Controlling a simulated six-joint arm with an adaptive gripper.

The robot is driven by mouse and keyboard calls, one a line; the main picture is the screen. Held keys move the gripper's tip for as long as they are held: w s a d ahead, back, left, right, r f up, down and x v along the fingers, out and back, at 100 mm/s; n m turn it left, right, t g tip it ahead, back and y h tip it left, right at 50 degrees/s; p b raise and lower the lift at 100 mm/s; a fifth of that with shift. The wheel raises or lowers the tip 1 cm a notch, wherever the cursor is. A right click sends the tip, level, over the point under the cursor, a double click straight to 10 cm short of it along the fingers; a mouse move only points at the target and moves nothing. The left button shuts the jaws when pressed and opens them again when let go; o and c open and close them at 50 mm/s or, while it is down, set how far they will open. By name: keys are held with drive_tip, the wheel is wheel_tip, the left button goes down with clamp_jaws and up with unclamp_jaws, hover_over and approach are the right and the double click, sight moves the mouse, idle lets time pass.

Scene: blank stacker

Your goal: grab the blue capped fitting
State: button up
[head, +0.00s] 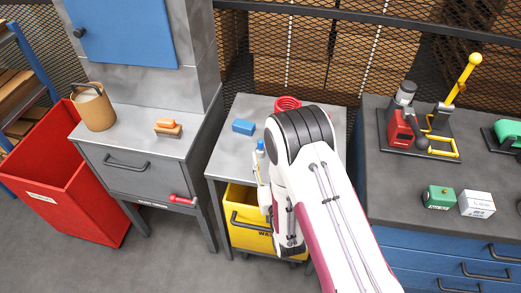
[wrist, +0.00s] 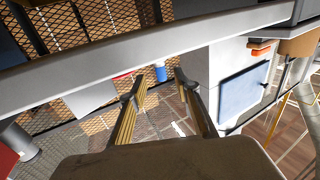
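A small blue-capped fitting (head: 260,146) shows in the head view at the front right of the small grey table (head: 224,163), close beside my wrist. My arm hides part of that area. In the wrist view, the fingers of my gripper (wrist: 158,88) are apart, with nothing seen held between them. A blue piece (wrist: 161,74) shows just beyond the gap between the fingertips. I cannot tell whether it is the fitting or the blue block. The gripper is mostly hidden behind my arm in the head view.
A blue block (head: 243,126) and a red ring-shaped item (head: 287,103) are on the same table. A yellow bin (head: 247,222) stands under it. A grey cabinet (head: 145,174) stands left, and a dark-topped bench (head: 440,225) right. Mesh fencing stands behind.

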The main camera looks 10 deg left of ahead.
sight(261, 146)
drive_tip(key=shift+w+a, duration=0.2)
drive_tip(key=shift+w, duration=0.2)
drive_tip(key=shift+r+x, duration=0.2)
drive_tip(key=shift+x, duration=0.65)
drive_tip(key=shift+r+x, duration=0.15)
drive_tip(key=shift+x, duration=1.6)
clamp_jaws()
